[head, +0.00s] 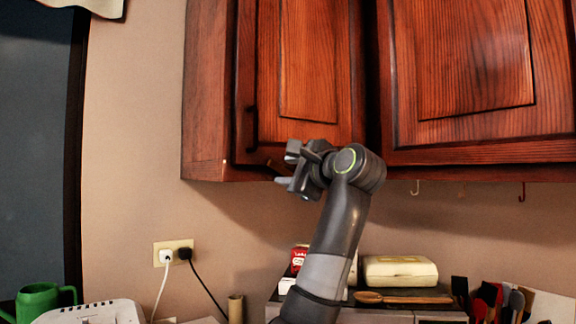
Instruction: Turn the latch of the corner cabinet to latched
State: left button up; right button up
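The corner cabinet (297,75) is a reddish-brown wooden wall cabinet with a framed door, at the top centre. A dark vertical fitting (251,128) sits at the lower left edge of its door; I cannot tell whether it is the latch or a handle. My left gripper (285,168) is in front of the door's lower edge, right of and below this fitting. Its two grey fingers point left and stand apart, with nothing seen between them. The gripper and wrist hide part of the door's bottom edge. My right gripper is out of view.
A second wooden cabinet (475,70) adjoins on the right, with small hooks (522,192) below it. Beneath stand a cream box (400,271), utensils (488,300) and a green watering can (38,300).

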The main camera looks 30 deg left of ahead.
pick_arm(q)
jog(key=shift+w+a, duration=0.1)
jog(key=shift+a, duration=0.2)
grip_shut()
